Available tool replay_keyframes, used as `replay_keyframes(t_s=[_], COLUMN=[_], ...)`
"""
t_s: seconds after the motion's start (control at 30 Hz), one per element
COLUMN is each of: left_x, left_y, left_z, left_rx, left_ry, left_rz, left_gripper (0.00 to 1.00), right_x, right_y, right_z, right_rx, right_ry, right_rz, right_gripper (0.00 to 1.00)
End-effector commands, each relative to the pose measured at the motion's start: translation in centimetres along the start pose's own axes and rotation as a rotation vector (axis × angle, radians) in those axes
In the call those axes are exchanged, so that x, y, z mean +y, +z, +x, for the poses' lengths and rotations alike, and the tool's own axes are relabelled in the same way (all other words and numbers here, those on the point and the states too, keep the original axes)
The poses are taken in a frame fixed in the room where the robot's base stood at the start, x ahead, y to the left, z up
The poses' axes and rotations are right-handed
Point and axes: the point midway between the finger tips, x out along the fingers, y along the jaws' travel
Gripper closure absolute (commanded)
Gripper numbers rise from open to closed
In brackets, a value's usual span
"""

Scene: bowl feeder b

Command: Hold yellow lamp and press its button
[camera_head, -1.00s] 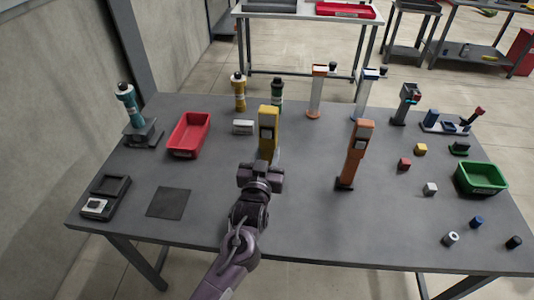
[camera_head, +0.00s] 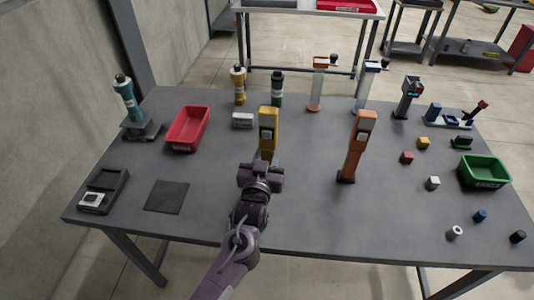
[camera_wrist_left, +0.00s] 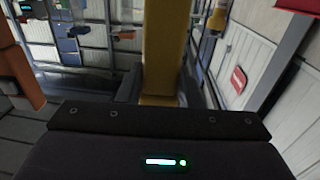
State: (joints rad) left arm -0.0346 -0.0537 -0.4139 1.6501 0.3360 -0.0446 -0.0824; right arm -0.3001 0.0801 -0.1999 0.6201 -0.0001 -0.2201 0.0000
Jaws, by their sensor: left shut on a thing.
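The yellow lamp (camera_head: 268,122) is an upright yellow post standing near the middle of the grey table. It has a small pale and dark patch on its front, below the top. My left gripper (camera_head: 263,164) is at its lower part and shut on it. In the left wrist view the yellow post (camera_wrist_left: 165,52) rises straight ahead of the gripper body, whose dark front edge hides the lamp's foot and the fingertips. My right gripper is not in view.
An orange lamp (camera_head: 358,145) stands to the right, tilted slightly. A red bin (camera_head: 187,129) and a white block (camera_head: 243,120) are at left. Yellow (camera_head: 238,86) and green (camera_head: 277,89) bottle-like items stand behind. A green bin (camera_head: 484,172) and small blocks are at right.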

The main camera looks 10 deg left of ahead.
Motion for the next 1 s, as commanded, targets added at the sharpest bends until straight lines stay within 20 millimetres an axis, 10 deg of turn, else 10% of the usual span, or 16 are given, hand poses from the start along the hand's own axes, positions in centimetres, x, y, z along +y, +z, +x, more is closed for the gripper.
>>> replay_keyframes(t_s=[1.0], left_x=[0.0], left_y=[1.7], left_z=[0.0], left_rx=[0.0], left_ry=[0.0], left_rz=[0.0], left_gripper=[0.97], right_x=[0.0], right_y=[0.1], right_z=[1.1], right_rx=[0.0], right_ry=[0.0], right_rz=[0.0], right_gripper=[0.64])
